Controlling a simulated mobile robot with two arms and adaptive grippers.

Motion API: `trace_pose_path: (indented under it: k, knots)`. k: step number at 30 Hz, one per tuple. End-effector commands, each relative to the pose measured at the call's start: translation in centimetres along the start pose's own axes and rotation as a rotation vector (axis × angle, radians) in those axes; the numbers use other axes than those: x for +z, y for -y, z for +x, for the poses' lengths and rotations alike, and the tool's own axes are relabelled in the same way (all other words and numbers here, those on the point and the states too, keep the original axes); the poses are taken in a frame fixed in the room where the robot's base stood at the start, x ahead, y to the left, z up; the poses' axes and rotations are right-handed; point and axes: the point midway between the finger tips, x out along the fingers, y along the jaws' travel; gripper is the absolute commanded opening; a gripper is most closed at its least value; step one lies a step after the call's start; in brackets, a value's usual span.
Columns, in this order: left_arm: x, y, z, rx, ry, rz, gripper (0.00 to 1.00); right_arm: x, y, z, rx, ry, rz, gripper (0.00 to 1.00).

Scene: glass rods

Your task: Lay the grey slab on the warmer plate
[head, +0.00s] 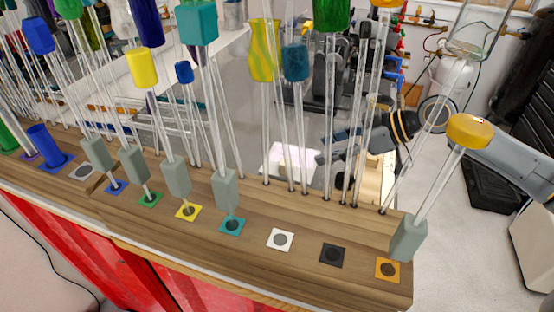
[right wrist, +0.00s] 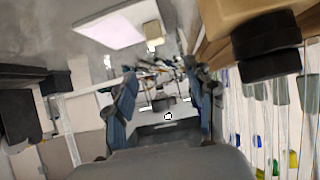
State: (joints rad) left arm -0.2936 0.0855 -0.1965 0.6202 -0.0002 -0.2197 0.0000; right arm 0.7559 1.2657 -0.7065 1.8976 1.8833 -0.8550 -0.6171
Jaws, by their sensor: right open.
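Several grey-green slab-like blocks are in the head view, on or beside the lower ends of glass rods along the wooden bench; one grey block (head: 226,189) is near the middle and another grey block (head: 408,238) is at the right end. I cannot tell which is the grey slab. A pale pinkish flat plate (head: 290,160) lies behind the rods and also shows at the top of the right wrist view (right wrist: 108,27); I cannot tell if it is the warmer plate. My right gripper (head: 336,148) is open behind the rods, with nothing between its blue fingers in the right wrist view (right wrist: 165,82).
Tall glass rods with coloured tops, such as a yellow one (head: 468,131), stand along the wooden bench (head: 300,225) between the camera and my right gripper. Square coloured markers with grey discs, such as a white one (head: 280,239), line its front.

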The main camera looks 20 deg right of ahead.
Motion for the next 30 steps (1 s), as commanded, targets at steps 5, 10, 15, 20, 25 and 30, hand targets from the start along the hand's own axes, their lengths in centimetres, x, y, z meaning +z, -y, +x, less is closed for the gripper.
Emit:
trace_pose_path:
  k: [5,10,15,20,25,30]
  knots:
    - [0.2,-1.0,-1.5,0.013,0.004,0.003,0.40,-0.4,0.3,3.0,-0.012,-0.001,0.002,0.55]
    - [0.4,-1.8,-2.6,0.023,0.008,0.003,0.40,-0.4,0.2,6.2,-0.008,-0.003,0.003,0.55]
    - [0.4,-1.1,-2.9,0.015,0.009,0.003,0.40,-0.1,0.1,7.9,-0.004,-0.001,0.002,0.55]
    - [0.1,-0.3,-4.0,0.005,0.007,0.001,0.40,-0.1,-0.1,9.1,-0.005,-0.001,0.004,0.55]
    - [-0.1,-0.2,-5.6,0.004,0.006,0.000,0.40,0.3,-0.4,11.6,-0.006,-0.002,0.004,0.55]
    - [-0.1,-0.2,-6.0,0.005,0.006,0.000,0.40,0.5,-0.4,13.2,-0.004,-0.002,0.002,0.55]
